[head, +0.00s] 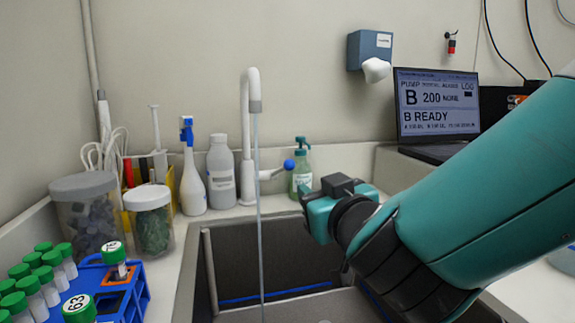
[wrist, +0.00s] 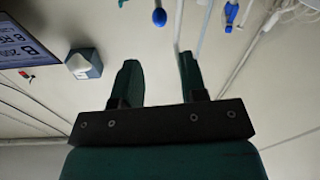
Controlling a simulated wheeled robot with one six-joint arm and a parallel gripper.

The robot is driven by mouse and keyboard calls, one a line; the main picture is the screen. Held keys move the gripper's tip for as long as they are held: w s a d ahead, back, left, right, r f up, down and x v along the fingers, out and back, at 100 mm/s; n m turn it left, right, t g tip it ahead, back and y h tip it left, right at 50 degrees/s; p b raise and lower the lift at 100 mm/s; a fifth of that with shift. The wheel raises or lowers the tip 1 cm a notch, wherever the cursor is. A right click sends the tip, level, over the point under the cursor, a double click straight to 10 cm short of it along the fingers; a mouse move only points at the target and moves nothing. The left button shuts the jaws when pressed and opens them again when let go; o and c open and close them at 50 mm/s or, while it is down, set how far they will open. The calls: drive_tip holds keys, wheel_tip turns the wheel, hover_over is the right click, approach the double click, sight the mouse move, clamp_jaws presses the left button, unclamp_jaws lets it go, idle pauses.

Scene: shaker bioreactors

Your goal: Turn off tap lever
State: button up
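The white tap (head: 250,105) stands behind the sink, and a thin stream of water (head: 258,210) falls from its spout. Its lever (head: 270,173) sticks out to the right and ends in a blue ball (head: 289,164). My gripper (head: 318,217) is over the right part of the sink, in front of and a little right of the ball, apart from it. In the upside-down wrist view, my two fingers (wrist: 158,62) are spread with nothing between them. The blue ball (wrist: 159,17) shows beyond the fingertips, roughly between them.
A green-capped pump bottle (head: 301,168) stands just behind the lever. A grey bottle (head: 221,170) and a spray bottle (head: 192,170) stand left of the tap. Lidded jars (head: 150,225) and a blue tube rack (head: 135,300) are at the left. A laptop (head: 437,105) is at the right.

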sight(288, 167)
drive_tip(key=p+x, duration=0.5)
drive_tip(key=x, duration=1)
drive_tip(key=shift+w+p, duration=0.35)
drive_tip(key=shift+c, duration=0.2)
